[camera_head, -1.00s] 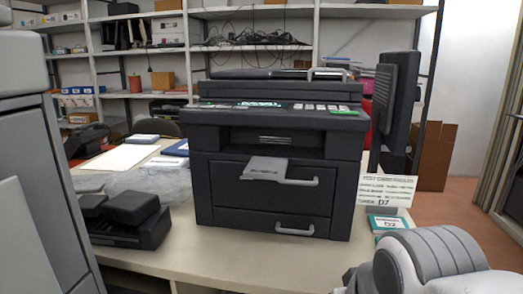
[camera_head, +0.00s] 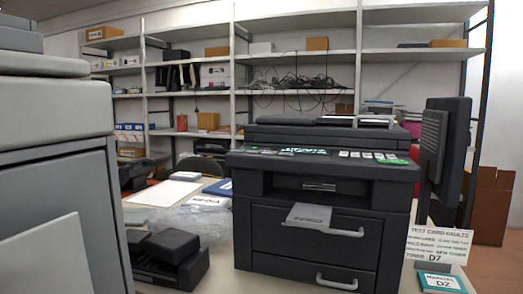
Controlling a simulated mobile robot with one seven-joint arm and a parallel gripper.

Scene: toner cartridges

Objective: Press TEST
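A black printer (camera_head: 315,235) stands on the table, its front facing me. Its sloped top panel (camera_head: 318,157) carries a lit greenish display (camera_head: 303,150), several pale buttons (camera_head: 368,155) and a green strip (camera_head: 392,162) at the right end. The lettering on the buttons is too small to read, so I cannot tell which is TEST. The front has drawers with light handles, and a grey plate (camera_head: 309,215) sticks out above the upper one. My gripper is not in view.
A card reading "TEST CARD FAULTS" (camera_head: 438,243) and a teal box marked D7 (camera_head: 441,282) are right of the printer. A black device (camera_head: 170,262) and papers (camera_head: 165,193) lie left. A grey cabinet (camera_head: 60,190) fills the left edge. A dark upright panel (camera_head: 440,150) rises behind right.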

